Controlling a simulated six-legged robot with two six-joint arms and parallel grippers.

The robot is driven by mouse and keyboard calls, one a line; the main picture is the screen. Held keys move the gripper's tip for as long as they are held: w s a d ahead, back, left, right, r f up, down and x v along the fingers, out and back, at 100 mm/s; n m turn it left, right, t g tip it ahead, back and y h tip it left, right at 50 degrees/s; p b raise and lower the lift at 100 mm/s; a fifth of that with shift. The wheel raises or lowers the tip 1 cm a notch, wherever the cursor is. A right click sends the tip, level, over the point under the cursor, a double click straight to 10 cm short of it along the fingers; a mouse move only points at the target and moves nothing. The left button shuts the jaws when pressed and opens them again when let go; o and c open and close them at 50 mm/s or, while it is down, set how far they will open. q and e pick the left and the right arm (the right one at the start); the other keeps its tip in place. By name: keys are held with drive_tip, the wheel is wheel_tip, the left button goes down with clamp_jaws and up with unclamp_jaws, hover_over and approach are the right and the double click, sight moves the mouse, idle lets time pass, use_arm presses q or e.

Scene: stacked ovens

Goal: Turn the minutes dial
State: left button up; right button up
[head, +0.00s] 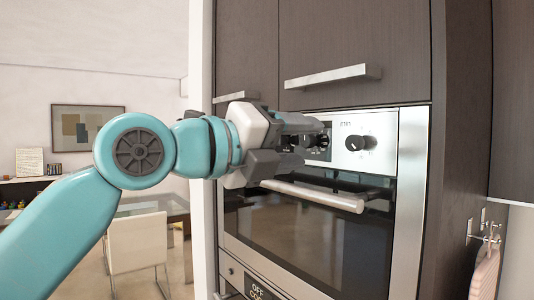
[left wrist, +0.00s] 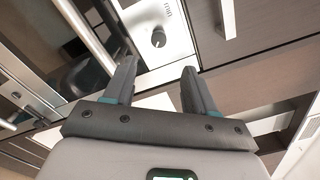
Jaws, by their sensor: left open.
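The minutes dial (head: 356,143) is a dark round knob below the "min" label on the oven's steel panel (head: 380,127). In the left wrist view the dial (left wrist: 158,39) shows beyond the fingertips, between their lines. My left gripper (head: 308,143) is in front of the panel, left of the dial in the head view. Its two fingers are apart and empty in the left wrist view (left wrist: 158,72), and they do not touch the dial. In the head view the gripper partly hides the panel's middle. My right gripper is not in view.
The oven handle (head: 315,196) sticks out below the panel, close under my left gripper. A cabinet handle (head: 333,76) juts out above. The oven's glass door (head: 310,235) is closed. A white chair (head: 137,243) and a table stand at the left.

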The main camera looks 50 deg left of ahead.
use_arm(q)
drive_tip(key=s, duration=0.5)
drive_tip(key=shift+a, duration=0.2)
drive_tip(key=shift+f, duration=0.1)
drive_tip(key=shift+s, duration=0.15)
